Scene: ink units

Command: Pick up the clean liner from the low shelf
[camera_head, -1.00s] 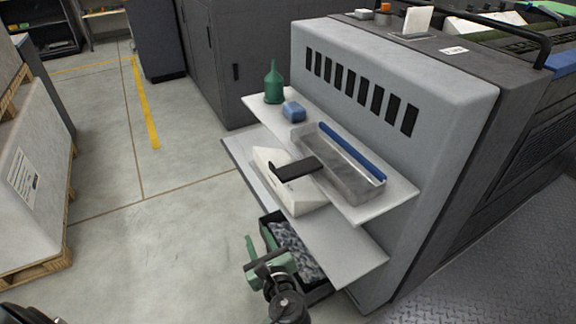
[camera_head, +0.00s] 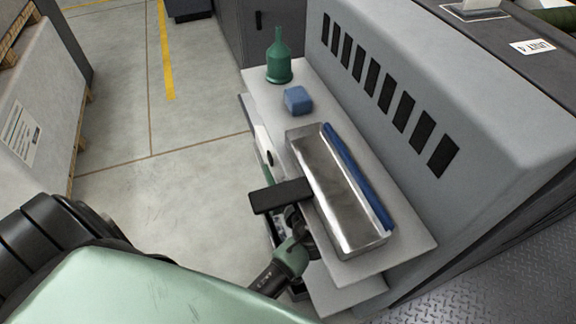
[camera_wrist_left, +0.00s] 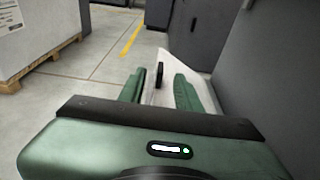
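A white piece, which looks like the clean liner (camera_head: 262,148), lies on the low shelf. It has a small dark part on its side and is mostly hidden by the upper shelf and my arm. In the left wrist view the white surface (camera_wrist_left: 178,64) reaches out ahead of my left gripper (camera_wrist_left: 158,76). The two green fingers are apart, with an upright black piece (camera_wrist_left: 159,74) between them and gaps on both sides. I cannot tell whether they touch anything. In the head view my left gripper (camera_head: 268,174) is at the low shelf's outer side. My right gripper is not in view.
The grey machine wall (camera_head: 450,110) bounds the right. Floor (camera_head: 195,190) to the left is clear.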

